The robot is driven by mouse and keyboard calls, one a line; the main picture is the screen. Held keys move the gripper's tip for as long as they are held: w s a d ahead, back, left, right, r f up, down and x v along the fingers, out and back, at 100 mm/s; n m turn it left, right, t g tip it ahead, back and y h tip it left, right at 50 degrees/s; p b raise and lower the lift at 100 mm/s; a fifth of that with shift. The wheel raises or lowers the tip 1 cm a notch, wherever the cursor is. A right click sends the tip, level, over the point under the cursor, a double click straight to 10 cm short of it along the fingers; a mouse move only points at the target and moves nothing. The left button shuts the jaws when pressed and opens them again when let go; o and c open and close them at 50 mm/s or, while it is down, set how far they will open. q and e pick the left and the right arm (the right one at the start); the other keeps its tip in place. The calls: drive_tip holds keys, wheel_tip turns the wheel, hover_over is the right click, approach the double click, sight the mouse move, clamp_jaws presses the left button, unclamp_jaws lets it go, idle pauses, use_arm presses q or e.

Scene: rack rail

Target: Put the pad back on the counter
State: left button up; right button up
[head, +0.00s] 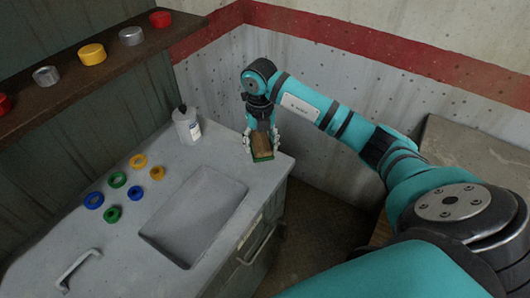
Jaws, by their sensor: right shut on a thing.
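The pad (261,147), a small block with a brown face and a green edge, is between the fingers of my right gripper (262,144) at the far right corner of the grey counter (222,151). The gripper points down and is shut on the pad. The pad overlaps the counter top in the head view; I cannot tell whether it touches the surface or hovers just above it. The fingers partly cover its sides. My left gripper is not in view.
A sink basin (194,216) is sunk into the counter. A bottle (187,125) stands at the back. Several coloured rings, such as a yellow one (157,173), lie left of the basin. A metal handle (77,268) is at the front left. A shelf (85,83) holds coloured caps.

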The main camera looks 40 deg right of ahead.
sight(261, 165)
wheel_tip(261, 165, down, 2)
drive_tip(key=shift+s+a+f, duration=0.1)
drive_tip(key=shift+a+f, duration=0.05)
drive_tip(key=shift+f, duration=0.1)
drive_tip(key=shift+f+p, duration=0.3)
wheel_tip(261, 165, down, 3)
drive_tip(key=shift+f+p, duration=0.1)
drive_tip(key=shift+p, duration=0.3)
drive_tip(key=shift+f, duration=0.55)
drive_tip(key=o, duration=1.2)
drive_tip(key=shift+r, duration=0.1)
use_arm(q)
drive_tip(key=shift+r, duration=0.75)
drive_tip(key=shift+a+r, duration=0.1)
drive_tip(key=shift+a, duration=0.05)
use_arm(e)
drive_tip(key=shift+r, duration=0.1)
